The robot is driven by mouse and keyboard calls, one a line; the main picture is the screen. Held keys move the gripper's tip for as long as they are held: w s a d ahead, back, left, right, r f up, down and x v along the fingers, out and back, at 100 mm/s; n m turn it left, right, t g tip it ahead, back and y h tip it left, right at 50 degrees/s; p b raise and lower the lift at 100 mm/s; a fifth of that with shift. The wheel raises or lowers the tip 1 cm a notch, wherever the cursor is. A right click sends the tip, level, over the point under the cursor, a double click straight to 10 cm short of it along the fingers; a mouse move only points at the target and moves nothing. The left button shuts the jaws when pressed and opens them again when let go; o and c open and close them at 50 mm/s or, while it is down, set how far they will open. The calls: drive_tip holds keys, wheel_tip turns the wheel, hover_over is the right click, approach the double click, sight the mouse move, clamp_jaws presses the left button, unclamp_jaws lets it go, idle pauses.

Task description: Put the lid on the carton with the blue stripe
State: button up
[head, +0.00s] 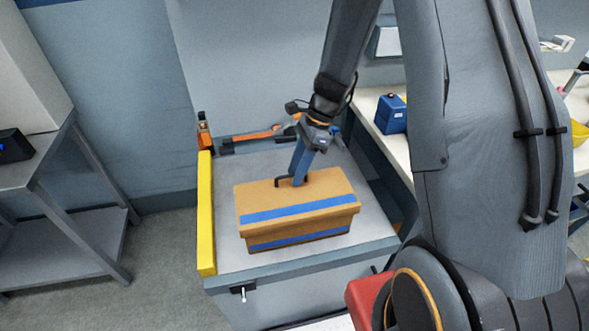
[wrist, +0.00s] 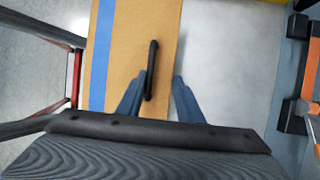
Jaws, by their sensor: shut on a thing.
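The brown cardboard lid (head: 328,187) with a blue stripe is at the top of the carton (head: 297,244), which also has a blue stripe. It looks level and lined up with the carton, with its edges reaching a little past the walls. I cannot tell whether it is fully seated. My gripper (head: 298,180) points down at the lid's dark handle (head: 283,180) and is shut on it. In the wrist view, the handle (wrist: 151,70) stands between the blue fingers, over the lid (wrist: 128,45). The carton's inside is hidden.
The carton stands on a grey worktop (head: 228,250) with a yellow strip (head: 205,215) along its left edge. An orange and black tool (head: 250,137) lies behind. A blue box (head: 391,114) stands on the bench at right. A grey shelf unit (head: 60,175) is at left.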

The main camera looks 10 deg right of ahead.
drive_tip(key=shift+f+b, duration=0.35)
drive_tip(key=shift+f, duration=0.45)
idle(0.4)
drive_tip(key=o, duration=1.1)
drive_tip(key=shift+b+v, duration=0.8)
drive_tip(key=shift+v, duration=3.15)
drive_tip(key=shift+s, duration=0.1)
